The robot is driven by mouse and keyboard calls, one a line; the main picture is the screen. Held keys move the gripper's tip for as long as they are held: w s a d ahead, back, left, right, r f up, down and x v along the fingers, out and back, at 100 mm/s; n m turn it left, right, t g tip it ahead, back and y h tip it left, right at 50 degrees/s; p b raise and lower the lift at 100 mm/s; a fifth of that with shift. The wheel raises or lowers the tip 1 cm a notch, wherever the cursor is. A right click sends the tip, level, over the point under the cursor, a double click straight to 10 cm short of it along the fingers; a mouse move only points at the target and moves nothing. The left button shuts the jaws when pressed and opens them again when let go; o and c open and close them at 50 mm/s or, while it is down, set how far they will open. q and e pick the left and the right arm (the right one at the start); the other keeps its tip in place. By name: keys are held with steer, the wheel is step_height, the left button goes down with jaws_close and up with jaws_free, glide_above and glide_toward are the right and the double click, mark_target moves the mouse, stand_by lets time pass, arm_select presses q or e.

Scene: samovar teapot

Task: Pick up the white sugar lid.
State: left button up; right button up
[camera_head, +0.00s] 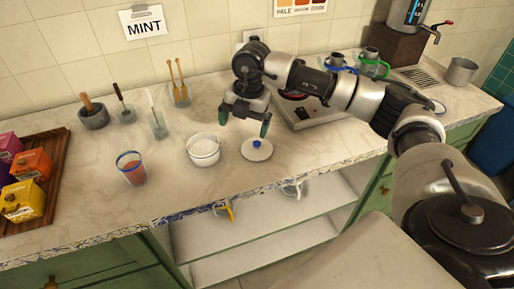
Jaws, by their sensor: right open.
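One finger is above the bowl's right side and the other is above the lid's back edge in the picture. My left gripper is not in view.
A glass of reddish drink (131,169) stands left of the bowl. A tray (62,150) with coloured boxes is at the far left. Utensil holders (158,127) stand near the wall. The counter's front edge (190,208) is close by.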

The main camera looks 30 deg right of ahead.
steer(key=d+m+h, duration=0.1)
steer(key=d+h, duration=0.1)
steer(key=d, duration=0.2)
glide_above(257, 143)
step_height(257, 143, down, 4)
steer(key=shift+s+r, duration=0.1)
step_height(257, 143, down, 6)
steer(key=shift+r+p, duration=0.1)
steer(key=shift+p, duration=0.7)
steer(key=c, duration=0.5)
